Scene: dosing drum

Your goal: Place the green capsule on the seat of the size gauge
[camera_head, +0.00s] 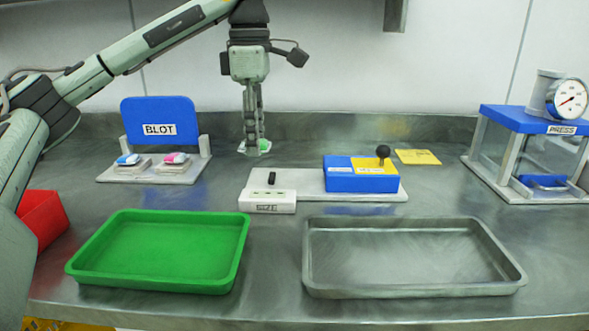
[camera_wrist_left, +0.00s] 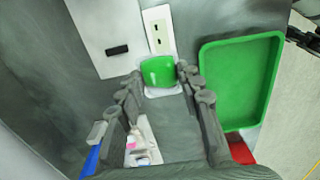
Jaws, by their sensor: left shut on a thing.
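My left gripper (camera_head: 254,146) points down above the bench, behind the size gauge, and is shut on the green capsule (camera_head: 264,147). The capsule hangs at the fingertips, mostly hidden by the fingers in the head view. In the left wrist view the capsule (camera_wrist_left: 158,71) sits between the fingertips (camera_wrist_left: 157,80), with a white part at its lower edge. The size gauge is a white plate (camera_head: 315,188) with a small black block (camera_head: 271,178) and a white front block labelled SIZE (camera_head: 267,201). The capsule is apart from the gauge. My right gripper is not in view.
A blue box with a black knob (camera_head: 361,175) stands on the plate's right. The BLOT stand (camera_head: 160,130) with two small coloured items is left. A green tray (camera_head: 165,250) and a grey tray (camera_head: 412,289) lie in front. The PRESS (camera_head: 520,120) stands right.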

